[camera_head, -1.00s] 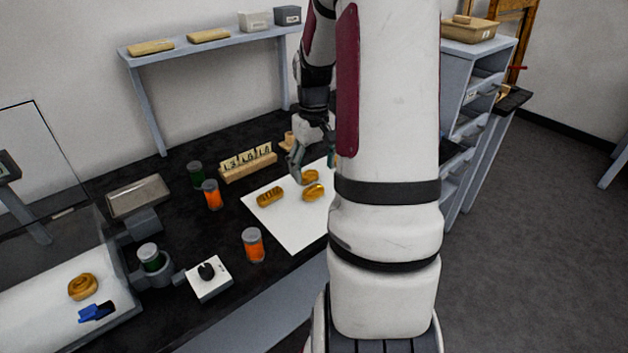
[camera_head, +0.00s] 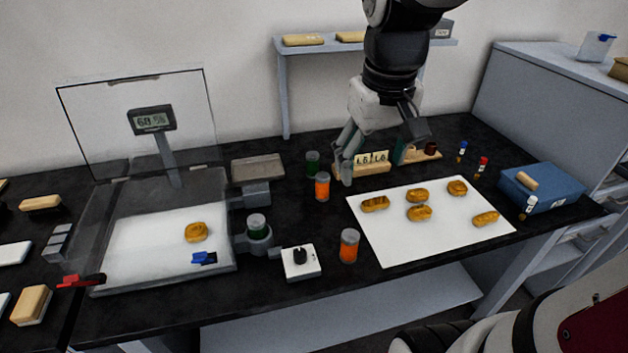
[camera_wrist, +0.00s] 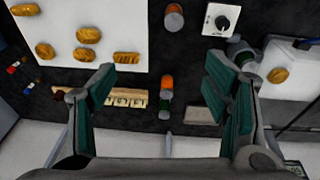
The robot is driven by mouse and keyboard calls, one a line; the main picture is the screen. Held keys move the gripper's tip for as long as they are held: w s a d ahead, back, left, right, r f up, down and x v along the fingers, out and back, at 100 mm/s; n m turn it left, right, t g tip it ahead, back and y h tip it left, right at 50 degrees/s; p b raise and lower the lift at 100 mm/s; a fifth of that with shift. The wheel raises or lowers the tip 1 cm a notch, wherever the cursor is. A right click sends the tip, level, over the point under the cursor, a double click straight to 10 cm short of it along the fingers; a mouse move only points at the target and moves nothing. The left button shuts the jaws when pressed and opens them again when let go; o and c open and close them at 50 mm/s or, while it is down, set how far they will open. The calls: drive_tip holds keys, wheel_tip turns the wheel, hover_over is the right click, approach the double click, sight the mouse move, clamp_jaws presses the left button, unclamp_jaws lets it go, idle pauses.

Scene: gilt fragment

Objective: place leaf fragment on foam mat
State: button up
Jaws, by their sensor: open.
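Several gold-brown carved fragments (camera_head: 420,213) lie apart on a flat white mat (camera_head: 385,250) on the black bench; I cannot tell which is the leaf. They also show at the upper left of the wrist view (camera_wrist: 88,35). A rounder gold fragment (camera_head: 196,232) lies on the white floor (camera_head: 150,255) of a clear-walled chamber at left. I cannot tell which white surface is foam. My gripper (camera_head: 376,162) is open and empty, pointing down near the number block behind the mat. In the wrist view its fingers (camera_wrist: 160,82) are wide apart, with only bench things beyond.
Orange jars (camera_head: 349,246), a green jar (camera_head: 313,163) and a white knob box (camera_head: 301,262) stand between chamber and mat. The number block (camera_head: 372,165) is behind the mat. A blue box (camera_head: 540,187) and small vials stand right. The chamber's clear lid (camera_head: 90,125) stands raised.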

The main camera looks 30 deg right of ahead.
drive_tip(key=s+a+n+t+y, duration=0.1)
drive_tip(key=s+a+n+t, duration=0.1)
drive_tip(key=s+a, duration=0.8)
drive_tip(key=shift+a+r, duration=0.2)
drive_tip(key=shift+r+p, duration=0.7)
drive_tip(key=shift+r, duration=0.25)
